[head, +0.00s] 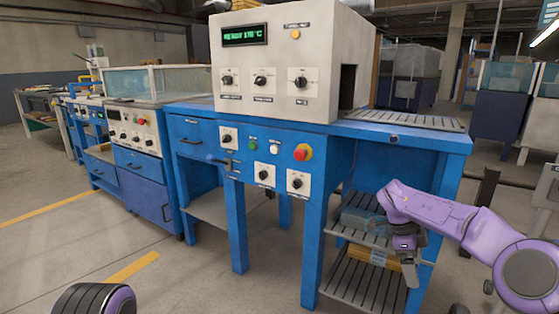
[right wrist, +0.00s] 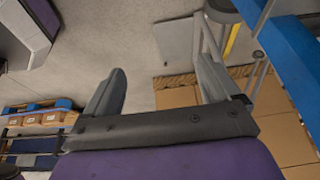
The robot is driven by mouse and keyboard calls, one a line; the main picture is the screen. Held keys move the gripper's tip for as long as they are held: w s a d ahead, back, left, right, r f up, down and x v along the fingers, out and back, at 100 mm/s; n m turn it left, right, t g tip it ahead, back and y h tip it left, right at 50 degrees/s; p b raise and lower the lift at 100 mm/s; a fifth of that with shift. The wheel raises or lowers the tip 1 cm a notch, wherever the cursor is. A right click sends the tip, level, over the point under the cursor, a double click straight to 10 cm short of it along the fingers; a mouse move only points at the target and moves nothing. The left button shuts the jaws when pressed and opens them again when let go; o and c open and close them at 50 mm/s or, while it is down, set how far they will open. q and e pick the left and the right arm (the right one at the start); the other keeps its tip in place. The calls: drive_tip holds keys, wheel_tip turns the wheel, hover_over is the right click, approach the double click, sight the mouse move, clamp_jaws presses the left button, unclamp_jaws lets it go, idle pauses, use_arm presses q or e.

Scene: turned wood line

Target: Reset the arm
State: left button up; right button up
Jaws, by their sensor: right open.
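My right arm (head: 455,220) is purple and comes in from the right in the head view. It is bent, with its right gripper (head: 418,268) hanging down in front of the blue table's lower shelves. In the right wrist view the two grey fingers of the right gripper (right wrist: 160,95) stand wide apart with nothing between them. A round purple and black part of mine (head: 95,300) shows at the bottom left of the head view. My left gripper is not in view.
A blue table (head: 420,133) carries a cream control box (head: 285,60) with a green display. Slatted shelves (head: 370,285) under it hold a bluish clear bundle (head: 362,222) and a yellowish stack (head: 372,255), close to the right gripper. Open floor (head: 190,285) lies at the front left.

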drive_tip(key=d+f+t+h, duration=0.4)
drive_tip(key=f+h, duration=0.3)
drive_tip(key=s+a+f+n+t+y, duration=0.1)
drive_tip(key=s+a+f+n+t, duration=0.1)
drive_tip(key=s+f+n+t, duration=0.3)
drive_tip(key=s+a+f+n+t+y, duration=0.1)
drive_tip(key=s+a+f+n, duration=0.2)
drive_tip(key=f, duration=0.4)
drive_tip(key=s+a+f+n+g+y, duration=0.1)
drive_tip(key=s+f+n+y, duration=0.2)
drive_tip(key=s, duration=0.7)
drive_tip(key=s+a+f+n+g+y, duration=0.1)
drive_tip(key=s+a+f+n+g, duration=0.2)
drive_tip(key=s, duration=0.7)
drive_tip(key=s+f+n+y, duration=0.25)
drive_tip(key=s+f, duration=0.25)
drive_tip(key=s, duration=0.5)
wheel_tip(320, 180, up, 28)
drive_tip(key=s+n+p, duration=0.1)
drive_tip(key=s+p, duration=0.1)
drive_tip(key=p, duration=2.6)
drive_tip(key=shift+d+r+h, duration=0.25)
drive_tip(key=shift+h, duration=0.2)
